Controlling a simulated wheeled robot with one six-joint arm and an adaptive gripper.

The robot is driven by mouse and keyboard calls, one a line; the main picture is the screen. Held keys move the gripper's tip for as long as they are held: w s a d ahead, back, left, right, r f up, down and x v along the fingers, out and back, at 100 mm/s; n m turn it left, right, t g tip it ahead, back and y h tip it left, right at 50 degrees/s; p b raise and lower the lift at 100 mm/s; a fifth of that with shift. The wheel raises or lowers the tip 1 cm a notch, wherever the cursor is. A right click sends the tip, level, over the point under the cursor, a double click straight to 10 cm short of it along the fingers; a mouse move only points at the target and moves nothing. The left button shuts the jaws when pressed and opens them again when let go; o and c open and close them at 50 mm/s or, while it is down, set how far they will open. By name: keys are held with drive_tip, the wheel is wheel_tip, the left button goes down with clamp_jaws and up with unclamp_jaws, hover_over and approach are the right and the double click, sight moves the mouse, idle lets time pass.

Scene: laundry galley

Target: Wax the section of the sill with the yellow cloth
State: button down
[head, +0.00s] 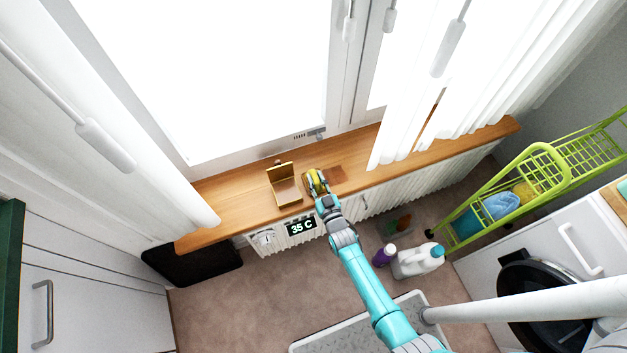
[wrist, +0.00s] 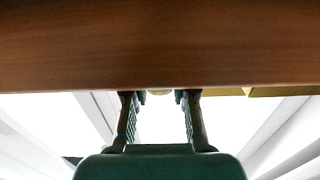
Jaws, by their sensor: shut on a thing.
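The yellow cloth (head: 312,180) is in my gripper (head: 318,190) in the head view, at the wooden window sill (head: 236,203). My gripper is shut on it. A darker brown section (head: 333,174) of the sill lies just right of the cloth. In the wrist view the sill (wrist: 160,45) fills the top and hides most of what is between the fingers of my gripper (wrist: 159,98). Only a small pale-yellow bit of the cloth (wrist: 159,92) shows there. I cannot tell whether the cloth touches the sill.
An open gold box (head: 286,190) stands on the sill left of my gripper. White curtains hang over the sill at both sides. Below are a radiator with a "35 C" display (head: 301,226), a white jug (head: 418,262), a purple bottle (head: 384,255) and a green trolley (head: 545,165).

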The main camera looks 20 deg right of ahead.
drive_tip(key=shift+d, duration=0.1)
drive_tip(key=shift+d+f, duration=0.1)
drive_tip(key=shift+d, duration=0.75)
drive_tip(key=shift+s+f, duration=0.1)
drive_tip(key=shift+f, duration=0.05)
idle(0.4)
idle(0.3)
drive_tip(key=shift+r, duration=3.2)
